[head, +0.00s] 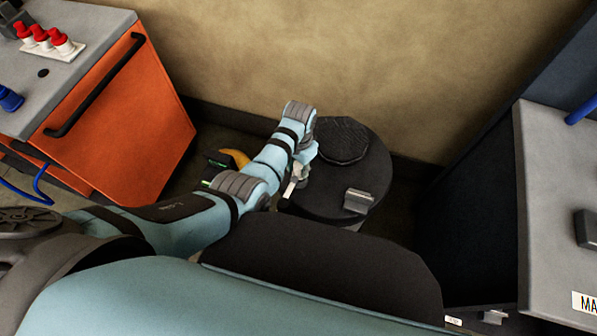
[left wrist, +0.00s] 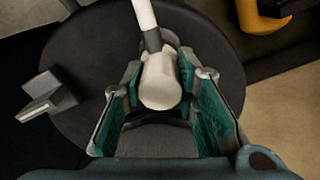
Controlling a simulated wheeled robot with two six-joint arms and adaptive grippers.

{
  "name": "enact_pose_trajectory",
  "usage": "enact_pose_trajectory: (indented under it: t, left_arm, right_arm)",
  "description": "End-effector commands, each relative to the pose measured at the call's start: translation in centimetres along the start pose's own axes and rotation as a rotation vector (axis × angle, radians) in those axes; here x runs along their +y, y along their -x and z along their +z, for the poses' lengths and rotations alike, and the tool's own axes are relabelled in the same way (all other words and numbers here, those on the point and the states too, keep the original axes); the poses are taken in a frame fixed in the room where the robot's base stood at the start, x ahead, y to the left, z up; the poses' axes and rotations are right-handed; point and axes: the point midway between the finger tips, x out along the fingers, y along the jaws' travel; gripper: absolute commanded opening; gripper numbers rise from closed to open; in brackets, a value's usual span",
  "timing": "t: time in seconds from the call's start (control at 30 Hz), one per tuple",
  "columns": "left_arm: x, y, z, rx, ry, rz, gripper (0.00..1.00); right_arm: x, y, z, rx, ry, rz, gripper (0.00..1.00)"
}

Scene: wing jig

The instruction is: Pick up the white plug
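The white plug (left wrist: 161,86) shows in the left wrist view, with a dark grey collar and a white stem above its rounded body. It is over a round black seat or stand top. My left gripper (left wrist: 160,72) has its two green-padded fingers on either side of the plug. The fingers look spread, with the plug between them and no clear grip on it. In the head view, the left gripper (head: 296,184) is mostly hidden by my own arm, beside the round black top (head: 318,200). My right gripper is not in view.
A grey block (head: 357,200) and a dark round pad (head: 342,140) are on the black top. An orange cabinet (head: 130,125) with red-topped plugs (head: 50,38) stands left. A grey worktop (head: 555,200) stands right. A yellow object (left wrist: 262,15) is near the top.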

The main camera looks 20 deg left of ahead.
Motion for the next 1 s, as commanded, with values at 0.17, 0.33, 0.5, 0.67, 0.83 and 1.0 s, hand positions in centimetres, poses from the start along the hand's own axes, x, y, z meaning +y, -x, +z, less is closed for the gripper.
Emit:
enact_pose_trajectory:
  t: [0.17,0.33,0.5,0.67,0.83,1.0]
  left_arm:
    - [0.0,0.0,0.0,0.0,0.0,0.0,0.0]
    - [0.0,0.3,0.0,0.0,0.0,0.0,0.0]
    - [0.0,3.8,-0.1,0.004,0.001,-0.001,0.0]
    - [0.0,8.1,-0.1,0.005,0.0,-0.001,0.0]
    - [0.0,10.7,-0.1,0.001,0.0,0.0,0.0]
    - [0.0,11.7,0.0,0.0,0.0,0.0,0.0]
  right_arm:
    - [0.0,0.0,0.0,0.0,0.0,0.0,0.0]
    - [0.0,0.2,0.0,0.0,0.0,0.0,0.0]
    - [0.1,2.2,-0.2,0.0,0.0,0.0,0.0]
    - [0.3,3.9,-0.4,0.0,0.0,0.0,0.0]
    - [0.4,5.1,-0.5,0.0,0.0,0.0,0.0]
    - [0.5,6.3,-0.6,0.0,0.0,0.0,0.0]
